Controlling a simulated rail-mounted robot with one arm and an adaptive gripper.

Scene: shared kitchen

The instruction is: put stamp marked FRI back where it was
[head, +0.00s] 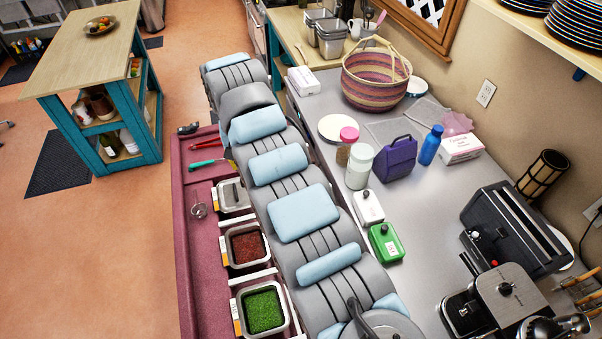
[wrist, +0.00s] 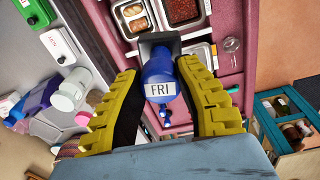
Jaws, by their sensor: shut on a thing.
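The blue stamp with a white FRI label (wrist: 160,90) is between the yellow ridged fingers of my gripper (wrist: 160,72) in the wrist view. The gripper is shut on it. A dark square end of the stamp (wrist: 158,40) points away from the camera, over the pink surface. In the head view my arm hides the gripper and the stamp I hold.
Left of my arm, a pink worktop (head: 192,240) holds metal pans, including red (head: 247,246) and green (head: 263,311) fillings. Some counter right of the green stamp is clear.

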